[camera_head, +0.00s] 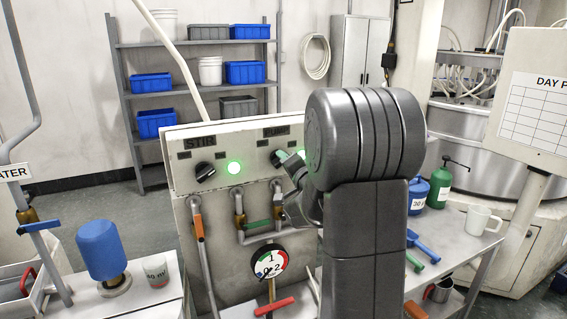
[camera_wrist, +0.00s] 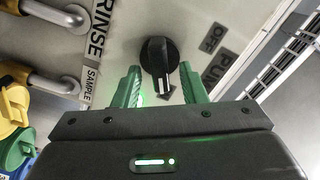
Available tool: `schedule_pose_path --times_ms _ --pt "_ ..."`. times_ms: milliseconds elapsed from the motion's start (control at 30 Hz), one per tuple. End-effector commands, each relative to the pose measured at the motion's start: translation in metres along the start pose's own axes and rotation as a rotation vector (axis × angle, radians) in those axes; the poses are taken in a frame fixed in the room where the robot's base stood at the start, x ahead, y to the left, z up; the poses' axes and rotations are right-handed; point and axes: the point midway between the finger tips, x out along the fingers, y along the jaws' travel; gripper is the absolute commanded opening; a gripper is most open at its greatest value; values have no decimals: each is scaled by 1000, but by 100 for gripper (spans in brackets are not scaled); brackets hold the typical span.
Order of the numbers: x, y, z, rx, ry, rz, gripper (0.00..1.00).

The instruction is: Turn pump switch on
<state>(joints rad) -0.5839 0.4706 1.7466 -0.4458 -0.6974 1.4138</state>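The pump switch is a black rotary knob (camera_wrist: 158,56) on the pale panel, with a white line on its grip. Dark labels reading OFF (camera_wrist: 213,38) and PUMP (camera_wrist: 220,66) lie to its right in the wrist view. My gripper (camera_wrist: 160,80) is open, its green fingers on either side of the knob's lower part. I cannot tell whether they touch it. In the head view my gripper (camera_head: 291,158) is at the PUMP part of the control panel (camera_head: 215,150), and my arm hides much there. A green glow shows between the fingers; its source is partly hidden.
Pipes with valve handles and a pressure gauge (camera_head: 269,262) are below.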

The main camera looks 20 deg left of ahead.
Motion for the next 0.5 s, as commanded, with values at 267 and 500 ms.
schedule_pose_path --times_ms 267,500 --pt "-59 2 1 0 3 0 38" --pt "-99 1 0 0 3 1 38"
